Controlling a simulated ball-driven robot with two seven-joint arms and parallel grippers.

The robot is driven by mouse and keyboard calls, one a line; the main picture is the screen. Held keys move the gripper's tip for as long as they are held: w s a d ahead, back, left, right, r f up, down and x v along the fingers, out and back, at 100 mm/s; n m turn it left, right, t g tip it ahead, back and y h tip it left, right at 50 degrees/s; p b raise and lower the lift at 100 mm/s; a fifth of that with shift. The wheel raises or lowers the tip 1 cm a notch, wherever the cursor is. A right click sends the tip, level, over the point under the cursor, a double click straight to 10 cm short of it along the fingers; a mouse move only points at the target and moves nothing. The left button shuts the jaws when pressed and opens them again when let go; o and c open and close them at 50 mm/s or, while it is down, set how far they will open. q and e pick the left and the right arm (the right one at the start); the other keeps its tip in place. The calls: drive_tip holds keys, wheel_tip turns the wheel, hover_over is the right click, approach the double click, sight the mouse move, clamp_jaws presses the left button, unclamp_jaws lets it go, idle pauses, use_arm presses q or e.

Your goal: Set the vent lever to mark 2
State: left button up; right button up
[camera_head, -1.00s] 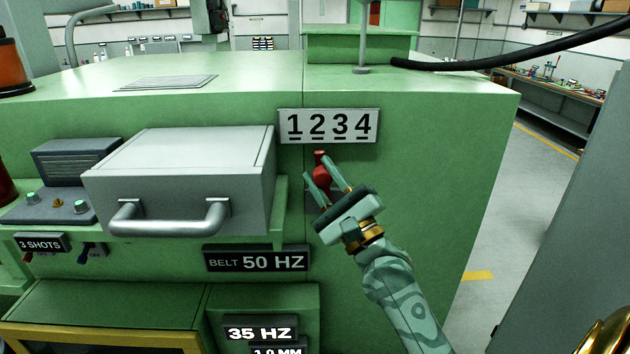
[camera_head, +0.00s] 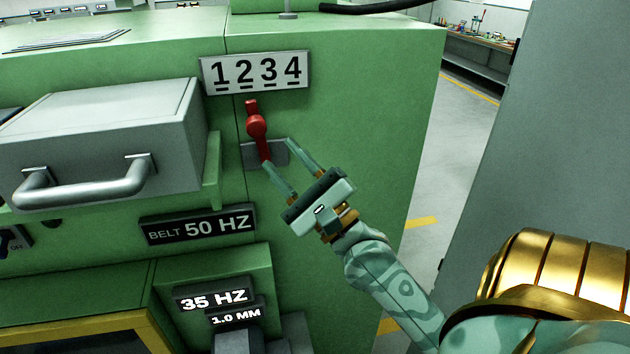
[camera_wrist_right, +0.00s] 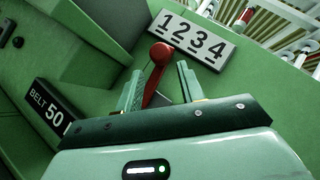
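The red vent lever (camera_head: 257,126) stands on a grey base plate (camera_head: 280,153) on the green machine front. It leans slightly left, and its top end sits just under mark 2 of the white number plate (camera_head: 304,72), which reads 1 2 3 4. My right gripper (camera_head: 278,152) is open and empty, its fingertips apart, just below and right of the lever knob. In the right wrist view the lever (camera_wrist_right: 160,54) shows beyond and between the open fingers (camera_wrist_right: 160,67), with the number plate (camera_wrist_right: 222,55) above it. My left gripper is out of view.
A grey box with a bar handle (camera_head: 90,184) juts out left of the lever. A BELT 50 HZ label (camera_head: 198,226) and a 35 HZ display (camera_head: 214,299) sit lower down. A tall grey panel (camera_head: 540,130) stands at the right, with open floor before it.

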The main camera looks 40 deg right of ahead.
drive_tip(key=b+v, duration=0.2)
drive_tip(key=v, duration=0.6)
drive_tip(key=shift+s+f, duration=0.1)
drive_tip(key=shift+f, duration=0.05)
